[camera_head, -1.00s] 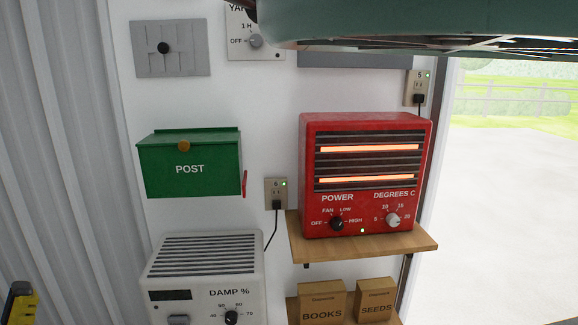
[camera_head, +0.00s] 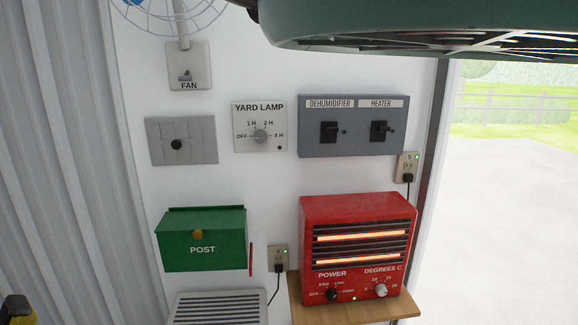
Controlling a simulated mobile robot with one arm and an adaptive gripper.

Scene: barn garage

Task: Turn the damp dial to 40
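The damp dial is not in view now; it lies below the picture's bottom edge. Only the grey slatted top of the white dehumidifier (camera_head: 218,308) shows at the bottom, below the green post box. The dial's pointer and the 40 mark are out of sight.
A red heater (camera_head: 352,208) glows on a wooden shelf (camera_head: 340,312) to the right. Above are a switch panel (camera_head: 352,144) labelled DEHUMIDIFIER and HEATER, and a yard lamp dial (camera_head: 260,136). A green post box (camera_head: 201,250) is on the wall. A large dark green object (camera_head: 420,20) covers the top right.

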